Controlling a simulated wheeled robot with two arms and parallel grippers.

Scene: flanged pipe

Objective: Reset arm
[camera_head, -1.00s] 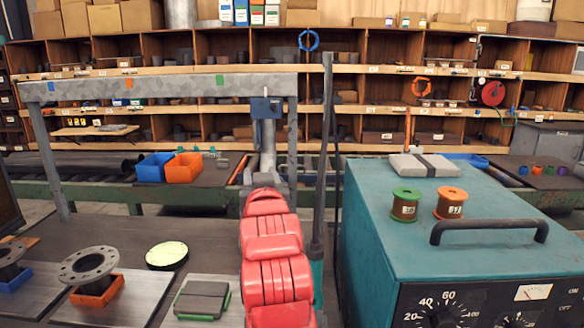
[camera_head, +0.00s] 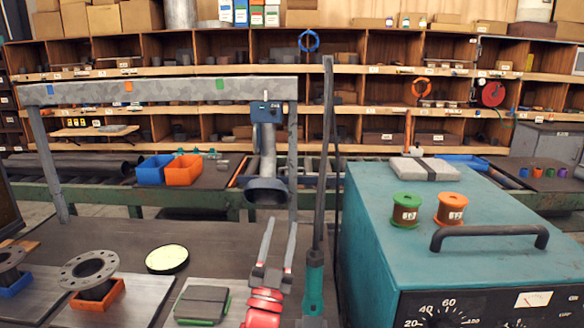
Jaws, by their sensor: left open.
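My left gripper (camera_head: 281,226), with grey fingers on a red arm, is low in the middle of the head view. Its two fingers point away from me, apart, with nothing between them. It is over the dark bench (camera_head: 225,235), just left of the upright pole. A flanged pipe piece (camera_head: 88,272) stands in an orange holder (camera_head: 100,297) at the lower left, well away from the gripper. Another flanged piece (camera_head: 8,262) in a blue holder is cut off by the left edge. My right gripper is out of view.
A dark nozzle (camera_head: 267,190) hangs from a grey frame (camera_head: 160,91) just beyond the gripper. A dark pole with a green handle (camera_head: 313,285) stands close on its right. A teal machine (camera_head: 390,240) fills the right. A round yellow-topped disc (camera_head: 167,258) lies left.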

